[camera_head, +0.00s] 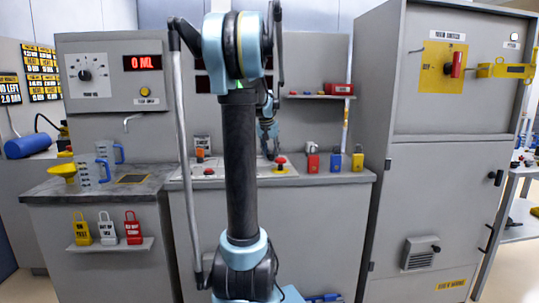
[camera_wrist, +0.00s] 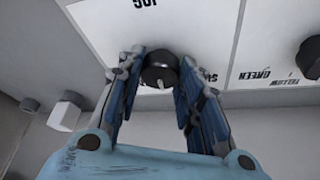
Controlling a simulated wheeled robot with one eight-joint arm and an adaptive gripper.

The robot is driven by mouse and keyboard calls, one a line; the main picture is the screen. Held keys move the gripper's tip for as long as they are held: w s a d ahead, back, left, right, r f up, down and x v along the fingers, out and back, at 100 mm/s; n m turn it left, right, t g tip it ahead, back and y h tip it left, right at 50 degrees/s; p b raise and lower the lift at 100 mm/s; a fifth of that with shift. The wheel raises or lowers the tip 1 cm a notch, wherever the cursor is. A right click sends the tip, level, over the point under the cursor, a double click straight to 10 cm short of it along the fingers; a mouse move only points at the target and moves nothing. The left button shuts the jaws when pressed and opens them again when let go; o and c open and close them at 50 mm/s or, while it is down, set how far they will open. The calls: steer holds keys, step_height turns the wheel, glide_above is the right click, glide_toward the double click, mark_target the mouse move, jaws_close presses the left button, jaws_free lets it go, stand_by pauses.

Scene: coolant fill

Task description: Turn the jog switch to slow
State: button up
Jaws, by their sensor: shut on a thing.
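The jog switch (camera_wrist: 160,72) is a round black knob with a small pale pointer mark, in the upper middle of the wrist view. My gripper (camera_wrist: 161,60) has one finger on each side of it and is shut on it. The pointer mark faces the bottom of the picture, slightly to the right. A "JOG" label (camera_wrist: 146,3) shows upside down above the knob. In the head view my gripper (camera_head: 272,152) is low over the counter panel; the knob is hidden there.
A red mushroom button (camera_head: 281,162) stands on the panel close to my gripper. Red, blue and yellow padlocks (camera_head: 335,160) stand to the right. Another dark knob (camera_wrist: 308,58) and a white block (camera_wrist: 66,111) flank my fingers in the wrist view.

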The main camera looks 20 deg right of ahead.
steer(key=n+y, duration=0.1)
steer(key=n, duration=0.1)
steer(key=n+t, duration=0.1)
steer(key=n, duration=0.2)
steer(key=shift+w+d+y, duration=0.1)
steer(key=shift+d+y, duration=0.1)
steer(key=shift+y, duration=0.2)
steer(key=shift+n+y, duration=0.8)
steer(key=shift+n, duration=1.4)
steer(key=o, duration=1)
steer(key=shift+o, duration=0.2)
steer(key=v, duration=1.2)
steer(key=shift+s, duration=0.2)
steer(key=shift+f, duration=0.15)
